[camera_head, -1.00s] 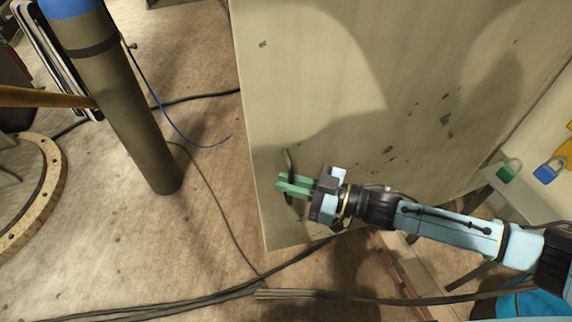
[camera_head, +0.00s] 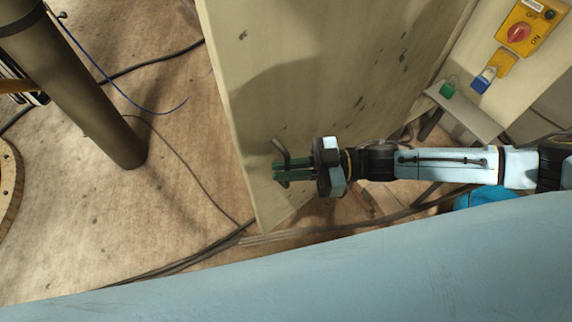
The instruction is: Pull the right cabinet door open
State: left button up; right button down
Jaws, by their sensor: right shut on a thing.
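The right cabinet door (camera_head: 305,75) is a beige, scuffed panel in the upper middle of the head view. It stands swung out at an angle, with floor visible to its left and below. Its dark bar handle (camera_head: 279,147) is near the lower left edge. My right gripper (camera_head: 282,171) comes in from the right, with green fingers shut on the handle. The fingers hide part of the handle. My left gripper is not in view.
A yellow switch box with a red knob (camera_head: 519,33), a blue padlock (camera_head: 484,80) and a green padlock (camera_head: 448,89) are at right. A dark column (camera_head: 75,85) stands at left. Cables (camera_head: 185,265) lie on the floor. A pale blue surface fills the bottom.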

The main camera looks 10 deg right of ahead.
jog(key=c, duration=1.6)
grip_release()
jog(key=d+b, duration=0.1)
jog(key=d, duration=0.3)
jog(key=s+d+b, duration=0.1)
jog(key=d, duration=0.4)
jog(key=d+b, duration=0.1)
jog(key=d, duration=0.3)
jog(key=shift+s+d, duration=0.15)
jog(key=shift+s, duration=0.2)
jog(key=shift+s, duration=0.1)
